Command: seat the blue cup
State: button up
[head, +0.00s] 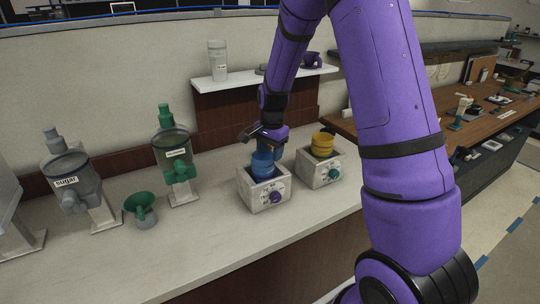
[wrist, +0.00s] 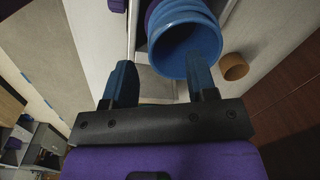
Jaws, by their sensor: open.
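The blue cup (head: 262,163) stands in the top of a white box (head: 262,198) with a purple knob, and its upper part sticks out above the box. In the wrist view the blue cup (wrist: 186,38) shows its round open rim, with purple beyond it. My gripper (wrist: 161,68) is open. One finger overlaps the cup's near rim in the picture and the other is off to its left; I cannot tell whether either touches. In the head view my gripper (head: 262,140) is just above and behind the cup, and its fingers are partly hidden.
A second white box (head: 318,171) with a teal knob holds a yellow cup (head: 322,144) close by on the right. A shelf (head: 245,80) is behind. The front counter is clear.

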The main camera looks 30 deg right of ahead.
notch_tip(320, 180, up, 6)
jog(key=shift+r, duration=0.15)
dwell(0.5)
dwell(0.6)
jog(key=shift+s+r, duration=0.1)
jog(key=shift+r, duration=0.2)
jog(key=s+a+r+n+t, duration=0.1)
jog(key=s+a+r+n, duration=0.15)
jog(key=s+r, duration=0.45)
jog(key=s+a+r+n+t, duration=0.1)
jog(key=s+a+r+n, duration=0.1)
jog(key=s+r+n, duration=0.35)
jog(key=s+a+r+n+t, duration=0.1)
jog(key=s+r+n, duration=0.1)
jog(key=s, duration=0.7)
jog(key=s+a+r+n+t, duration=0.1)
jog(key=s+r+n, duration=0.2)
jog(key=s, duration=0.6)
jog(key=shift+s+a+r+n+t, duration=0.3)
jog(key=shift+a+r, duration=0.05)
